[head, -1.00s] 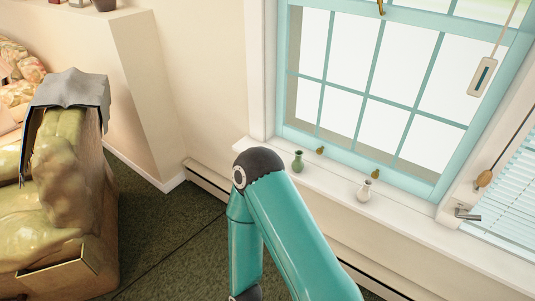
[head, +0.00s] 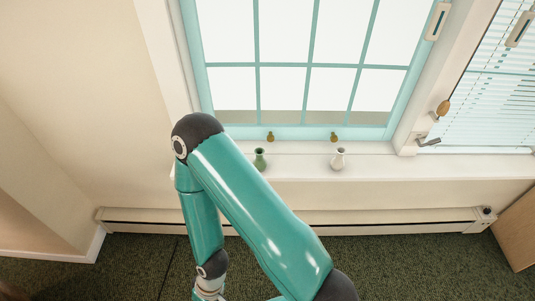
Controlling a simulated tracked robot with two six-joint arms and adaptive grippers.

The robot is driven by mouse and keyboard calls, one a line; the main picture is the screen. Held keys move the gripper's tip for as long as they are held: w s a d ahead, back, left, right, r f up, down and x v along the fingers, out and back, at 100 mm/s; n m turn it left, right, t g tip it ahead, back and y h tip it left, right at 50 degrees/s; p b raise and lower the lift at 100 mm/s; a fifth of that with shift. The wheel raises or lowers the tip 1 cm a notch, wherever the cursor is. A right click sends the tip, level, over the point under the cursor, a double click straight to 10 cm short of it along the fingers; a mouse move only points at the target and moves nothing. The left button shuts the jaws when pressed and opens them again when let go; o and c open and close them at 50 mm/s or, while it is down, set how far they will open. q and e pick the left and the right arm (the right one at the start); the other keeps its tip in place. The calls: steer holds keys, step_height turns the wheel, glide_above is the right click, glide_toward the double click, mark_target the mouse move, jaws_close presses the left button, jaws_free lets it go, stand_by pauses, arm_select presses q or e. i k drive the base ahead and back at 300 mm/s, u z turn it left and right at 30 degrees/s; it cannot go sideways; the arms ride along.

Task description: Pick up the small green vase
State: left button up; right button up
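The small green vase (head: 260,160) stands upright on the white window sill, just right of my teal arm's elbow in the head view. A small white vase (head: 338,160) stands on the same sill to its right, clearly apart from it. My teal arm rises from the bottom of the view, bends at its dark elbow near the sill and runs down again toward the floor. Its gripper is below the bottom edge and out of view. The other gripper does not show either.
The white window sill (head: 430,166) runs under a teal-framed window with brass knobs (head: 333,136). A baseboard heater (head: 380,222) lies along the wall below. Blinds (head: 490,105) hang at the right. A wooden panel (head: 518,228) stands at the right edge. Dark green carpet (head: 420,262) in front is clear.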

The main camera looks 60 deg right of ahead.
mark_target(259, 162)
steer(key=z, duration=0.5)
steer(key=i, duration=1.1)
steer(key=z, duration=1.1)
steer(key=i, duration=0.3)
steer(key=k, duration=0.9)
steer(key=z, duration=0.15)
steer(key=i, duration=0.9)
steer(key=u, duration=0.1)
